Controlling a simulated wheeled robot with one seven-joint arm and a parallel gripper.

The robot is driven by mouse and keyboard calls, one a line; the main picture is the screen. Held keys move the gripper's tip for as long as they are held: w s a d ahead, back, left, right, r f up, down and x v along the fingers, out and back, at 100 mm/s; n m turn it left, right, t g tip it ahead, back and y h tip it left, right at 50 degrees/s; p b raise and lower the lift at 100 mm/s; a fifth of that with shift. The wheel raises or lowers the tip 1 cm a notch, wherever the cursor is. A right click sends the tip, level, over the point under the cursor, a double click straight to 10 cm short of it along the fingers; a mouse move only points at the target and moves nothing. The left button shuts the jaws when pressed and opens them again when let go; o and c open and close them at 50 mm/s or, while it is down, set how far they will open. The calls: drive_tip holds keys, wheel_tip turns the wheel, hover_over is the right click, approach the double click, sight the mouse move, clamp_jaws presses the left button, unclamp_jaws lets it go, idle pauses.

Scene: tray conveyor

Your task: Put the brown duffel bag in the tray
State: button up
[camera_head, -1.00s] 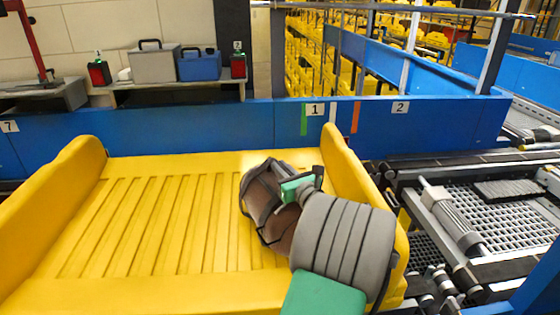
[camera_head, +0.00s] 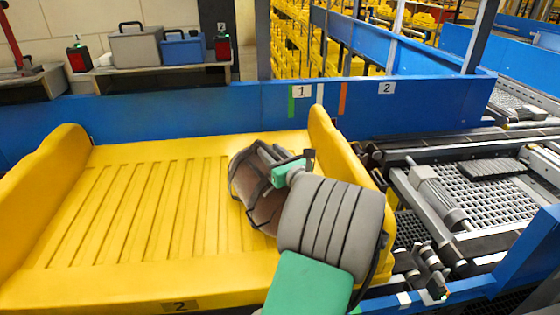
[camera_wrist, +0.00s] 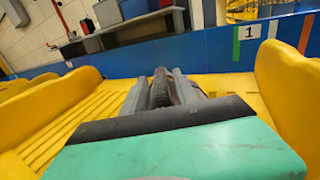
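The yellow tray (camera_head: 110,225) lies in front of me, ribbed inside with raised side walls. The brown duffel bag (camera_head: 258,203), with dark straps and edges, is within the tray's outline near its right wall, tilted. I cannot tell whether it touches the tray floor. My gripper (camera_head: 285,166) is at the bag's upper right side, with part of the bag behind my grey wrist. In the wrist view, the two grey fingers of my gripper (camera_wrist: 165,88) stand a little apart with a dark part of the bag between them. They seem closed on it; the contact is partly hidden.
A blue wall (camera_head: 190,115) runs behind the tray. A conveyor with a grey roller and grating (camera_head: 490,195) is at the right. Grey (camera_head: 135,47) and blue (camera_head: 187,50) boxes stand on a shelf at the back. The tray's left half is empty.

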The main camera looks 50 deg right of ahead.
drive_tip(key=v, duration=1)
drive_tip(key=shift+s+r, duration=0.1)
drive_tip(key=shift+s, duration=0.15)
drive_tip(key=w+a+f+n+g+y, duration=0.3)
drive_tip(key=w+a+f+n+y, duration=0.2)
drive_tip(key=w+a+n, duration=0.45)
drive_tip(key=s+a+f+n+g, duration=0.1)
drive_tip(key=a+f+n+g, duration=0.1)
drive_tip(key=a+n, duration=0.5)
drive_tip(key=s+a+f+n+g+y, duration=0.1)
drive_tip(key=a+f+n+g, duration=0.2)
drive_tip(key=a+n, duration=0.4)
drive_tip(key=s+a+f+n+g+y, duration=0.1)
drive_tip(key=a+f+n+g, duration=0.1)
drive_tip(key=a+n, duration=0.5)
drive_tip(key=shift+s+a+f+g, duration=0.15)
drive_tip(key=shift+a+f+g, duration=0.05)
drive_tip(key=shift+a+g, duration=0.2)
drive_tip(key=shift+s+a+f+g, duration=0.15)
drive_tip(key=shift+a+g, duration=0.15)
drive_tip(key=shift+a, duration=0.2)
drive_tip(key=s+a+n+g+h, duration=0.1)
drive_tip(key=s+a+n+g, duration=0.2)
drive_tip(key=s+n, duration=0.5)
drive_tip(key=shift+a+n, duration=0.65)
drive_tip(key=shift+a, duration=0.2)
drive_tip(key=shift+r, duration=0.1)
